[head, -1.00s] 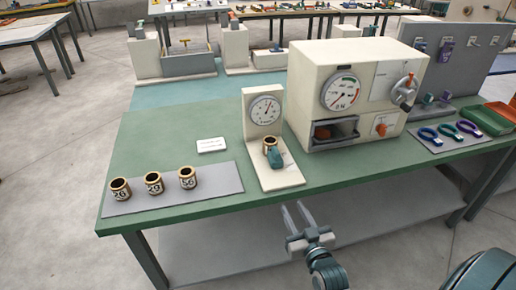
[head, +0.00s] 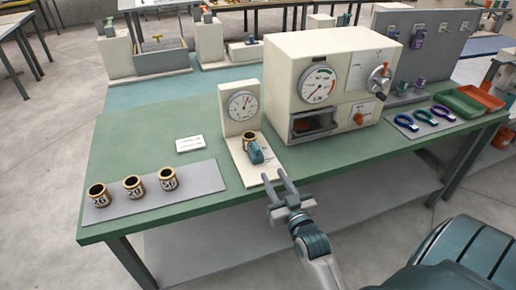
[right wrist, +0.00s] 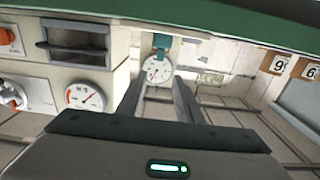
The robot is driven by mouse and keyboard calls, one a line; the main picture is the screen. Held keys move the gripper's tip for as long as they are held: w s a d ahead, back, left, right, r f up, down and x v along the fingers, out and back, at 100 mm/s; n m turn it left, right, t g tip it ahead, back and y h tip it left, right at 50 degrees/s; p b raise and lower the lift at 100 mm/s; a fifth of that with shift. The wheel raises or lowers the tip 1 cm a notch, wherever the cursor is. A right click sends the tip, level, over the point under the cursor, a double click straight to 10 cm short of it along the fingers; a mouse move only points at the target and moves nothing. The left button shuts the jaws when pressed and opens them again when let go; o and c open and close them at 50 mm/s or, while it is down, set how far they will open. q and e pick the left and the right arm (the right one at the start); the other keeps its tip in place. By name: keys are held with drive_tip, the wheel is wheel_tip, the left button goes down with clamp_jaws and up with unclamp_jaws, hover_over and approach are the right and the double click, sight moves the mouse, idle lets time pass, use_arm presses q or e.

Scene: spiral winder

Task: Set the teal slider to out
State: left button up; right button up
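The teal slider (head: 255,156) sits on the cream base of the small dial stand (head: 242,110), just in front of a brass-coloured ring (head: 249,138). In the right wrist view the teal slider (right wrist: 162,41) shows beyond my fingers, near the white dial (right wrist: 158,69). My right gripper (head: 273,175) is open and empty, at the table's front edge close to the front of the stand's base. Its two fingers are apart and point toward the slider, not touching it. The slider's track and any markings are too small to read. My left gripper is not in view.
A large cream machine (head: 330,85) with a gauge, crank and orange knob stands right of the stand. Several numbered brass cups (head: 134,187) stand on a grey mat at left. Ring-ended tools (head: 424,117) and trays (head: 461,107) lie at right.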

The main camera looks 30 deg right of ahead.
sight(259, 150)
drive_tip(key=p+x, duration=0.3)
drive_tip(key=x, duration=1.1)
drive_tip(key=shift+w, duration=0.3)
clamp_jaws()
